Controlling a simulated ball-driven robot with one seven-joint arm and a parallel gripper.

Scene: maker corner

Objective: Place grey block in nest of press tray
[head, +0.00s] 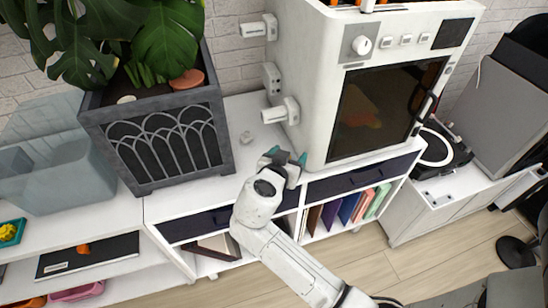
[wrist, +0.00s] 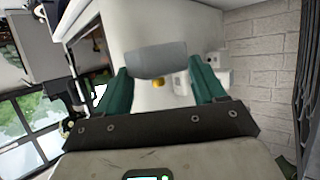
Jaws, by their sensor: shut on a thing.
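The grey block (wrist: 155,60) shows in the wrist view, held between the two green fingers of my gripper (wrist: 160,88). In the head view my gripper (head: 285,157) is over the white cabinet top, between the planter and the white machine. Its teal fingertips show there, but the block is largely hidden by the gripper. I cannot make out a press tray with a nest in either view.
A white machine (head: 312,110) with a dark glass door and side knobs stands right of my gripper. A dark planter (head: 165,140) with a leafy plant stands to its left.

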